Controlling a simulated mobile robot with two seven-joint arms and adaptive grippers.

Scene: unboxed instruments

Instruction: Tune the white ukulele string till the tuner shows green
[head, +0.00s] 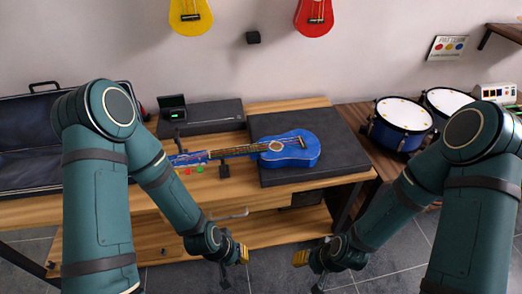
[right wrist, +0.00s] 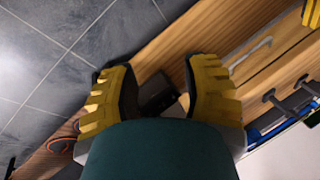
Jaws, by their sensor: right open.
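A blue ukulele (head: 288,148) lies on its back on the dark mat, its neck pointing left. Small coloured tuning pegs (head: 200,169) show along its head; red and green ones stand out, and I cannot pick out the white string. A dark device with a small screen (head: 175,114), apparently the tuner, stands behind the head and shows a small green patch. My left gripper (head: 241,253) is below the table's front edge, apart from the ukulele; its jaws are unclear. My right gripper (head: 301,258) is open and empty; its yellow fingers are spread in the right wrist view (right wrist: 158,88).
The dark mat (head: 340,150) lies on the wooden table. An open dark case (head: 30,150) is at the left. Blue drums (head: 400,122) stand at the right. Yellow (head: 190,14) and red (head: 314,16) ukuleles hang on the wall. Free room lies before the table.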

